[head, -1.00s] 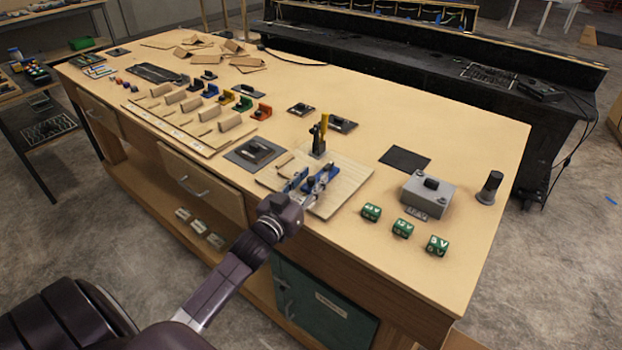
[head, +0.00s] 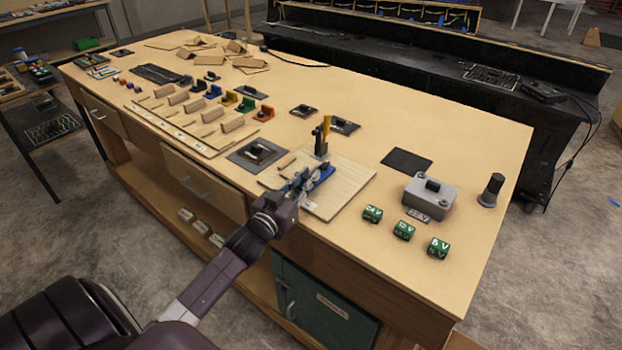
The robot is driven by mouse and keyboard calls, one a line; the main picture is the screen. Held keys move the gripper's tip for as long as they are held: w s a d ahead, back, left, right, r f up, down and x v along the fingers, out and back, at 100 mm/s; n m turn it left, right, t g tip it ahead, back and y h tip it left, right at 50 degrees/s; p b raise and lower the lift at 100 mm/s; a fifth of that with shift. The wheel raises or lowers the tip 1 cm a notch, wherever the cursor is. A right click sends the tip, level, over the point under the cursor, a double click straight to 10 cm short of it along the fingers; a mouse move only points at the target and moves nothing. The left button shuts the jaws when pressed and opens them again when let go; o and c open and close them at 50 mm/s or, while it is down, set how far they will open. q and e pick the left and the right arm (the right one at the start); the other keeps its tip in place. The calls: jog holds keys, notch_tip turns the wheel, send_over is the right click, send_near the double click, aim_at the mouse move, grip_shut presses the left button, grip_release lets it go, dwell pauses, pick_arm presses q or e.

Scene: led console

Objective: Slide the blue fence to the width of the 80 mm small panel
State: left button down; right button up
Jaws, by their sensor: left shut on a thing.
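The blue fence (head: 324,173) sits on a light wooden board (head: 345,189) near the front edge of the bench. My left gripper (head: 301,183) reaches over the board from the front and is shut on the blue fence, at its near left part. The fingers and my arm partly hide the fence. A small wooden piece (head: 287,161) lies on the board just left of the fence. I cannot tell which piece is the 80 mm small panel. My right gripper is not in view.
A black and yellow upright clamp (head: 322,138) stands at the board's back edge. A grey box (head: 431,193), several green cubes (head: 404,230) and a black knob (head: 491,190) stand to the right. A rack of wooden panels (head: 192,118) lies left. The bench's back right is clear.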

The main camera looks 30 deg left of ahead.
pick_arm(q)
jog(key=shift+a+r, duration=0.1)
jog(key=shift+a, duration=0.05)
jog(key=c, duration=2.1)
grip_release()
jog(key=shift+o, duration=1.3)
jog(key=shift+a, duration=0.2)
jog(key=shift+s+d, duration=0.15)
jog(key=shift+s, duration=0.3)
jog(key=s, duration=1.1)
jog(key=shift+d, duration=0.35)
jog(key=shift+s, duration=0.1)
